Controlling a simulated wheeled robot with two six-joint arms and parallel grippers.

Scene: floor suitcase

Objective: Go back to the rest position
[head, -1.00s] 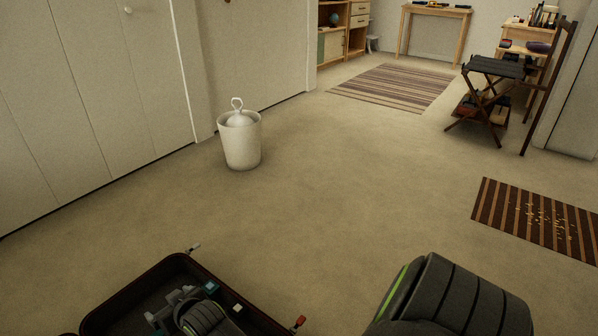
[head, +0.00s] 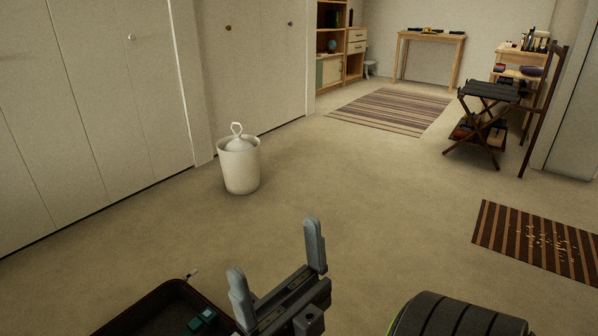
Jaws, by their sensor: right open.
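My right gripper (head: 277,268) is at the bottom middle of the head view, over the right part of the suitcase and its right edge. Its two grey fingers stand wide apart with nothing between them. The dark brown suitcase (head: 148,304) lies open on the floor at the bottom left, cut off by the picture's edge. A small teal item (head: 202,319) is inside it. My gripper hides part of the suitcase's right side. My left gripper is not in view.
A white lidded bin (head: 239,166) stands by the closet doors. A striped brown mat (head: 543,241) with pale crumbs lies at right. A dark folding stool (head: 486,115) and a striped rug (head: 390,110) are farther back. The carpet between is clear.

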